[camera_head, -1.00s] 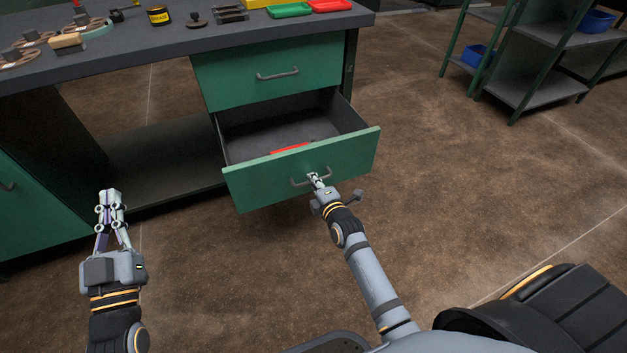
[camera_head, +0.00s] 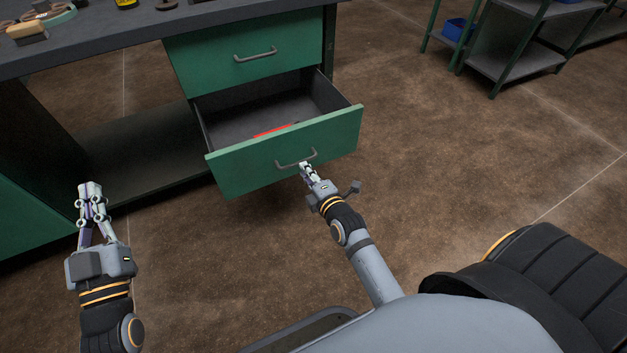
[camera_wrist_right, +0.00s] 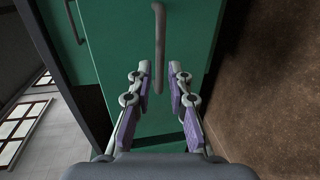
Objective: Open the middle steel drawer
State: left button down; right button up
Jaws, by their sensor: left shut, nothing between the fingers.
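The middle drawer (camera_head: 280,150) of the green steel workbench is pulled out, showing its dark interior. Its grey bar handle (camera_head: 296,160) is on the green front. The handle also shows in the right wrist view (camera_wrist_right: 158,40), running between and past the fingers. My right gripper (camera_head: 305,166) is just in front of the handle. Its fingers stand apart on either side of the handle's line in the wrist view (camera_wrist_right: 159,72), not closed on it. My left gripper (camera_head: 90,187) is shut and empty, at the left, away from the drawer.
A red item (camera_head: 272,130) lies inside the open drawer. The upper drawer (camera_head: 250,50) is closed. The bench top (camera_head: 150,28) holds several items at its left. A shelf rack (camera_head: 520,55) stands at the back right. The brown floor (camera_head: 440,150) is clear between.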

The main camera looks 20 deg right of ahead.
jog(key=s+r, duration=0.1)
jog(key=s, duration=0.5)
jog(key=shift+r, duration=0.15)
jog(key=shift+d, duration=0.15)
